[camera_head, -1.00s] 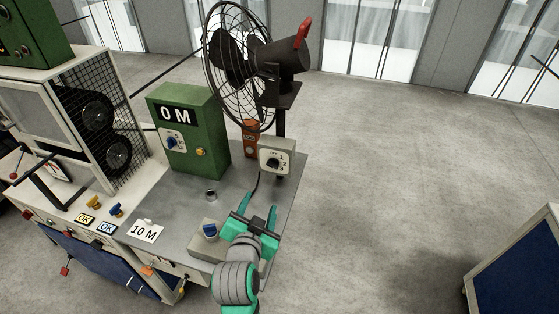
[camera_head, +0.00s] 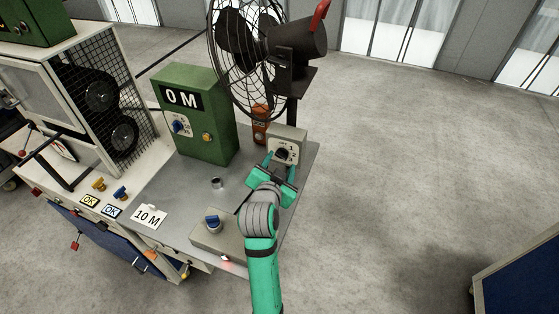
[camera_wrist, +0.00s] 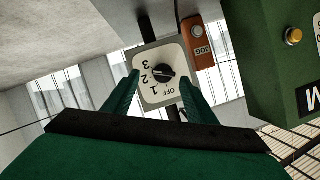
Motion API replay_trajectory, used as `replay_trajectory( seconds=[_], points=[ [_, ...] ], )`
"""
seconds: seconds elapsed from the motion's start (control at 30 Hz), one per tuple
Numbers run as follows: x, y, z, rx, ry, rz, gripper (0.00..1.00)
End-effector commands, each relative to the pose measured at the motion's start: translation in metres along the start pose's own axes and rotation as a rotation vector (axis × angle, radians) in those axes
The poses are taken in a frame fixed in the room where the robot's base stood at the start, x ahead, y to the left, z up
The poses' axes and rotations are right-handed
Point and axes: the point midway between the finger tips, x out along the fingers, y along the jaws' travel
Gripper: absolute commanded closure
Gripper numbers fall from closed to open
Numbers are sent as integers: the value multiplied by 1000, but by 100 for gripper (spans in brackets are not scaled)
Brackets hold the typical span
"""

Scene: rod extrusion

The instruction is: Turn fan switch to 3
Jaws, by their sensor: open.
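The fan switch (camera_head: 287,147) is a pale box on the fan's post, with a black knob and a dial marked OFF, 1, 2 and 3. In the wrist view the black knob (camera_wrist: 163,72) sits at the dial's middle, between my fingertips. I cannot tell for sure which mark it points at. My gripper (camera_head: 281,170) is open in front of the switch, one finger at each side of the dial; it also shows in the wrist view (camera_wrist: 160,95). The black caged fan (camera_head: 262,50) stands above the switch.
A green box (camera_head: 200,125) reading "0 M" stands left of the switch. A blue-knobbed box (camera_head: 212,224) and a small metal cylinder (camera_head: 216,184) are on the grey tabletop.

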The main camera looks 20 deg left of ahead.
Motion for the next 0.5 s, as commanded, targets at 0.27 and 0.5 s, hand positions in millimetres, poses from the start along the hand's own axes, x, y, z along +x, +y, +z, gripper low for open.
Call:
replay_trajectory(
  seconds=[0.27, 0.5],
  points=[
    [22, -7, 4, -4, -5, -10, 48],
    [24, -7, 4, -4, -5, -9, 48]
  ],
)
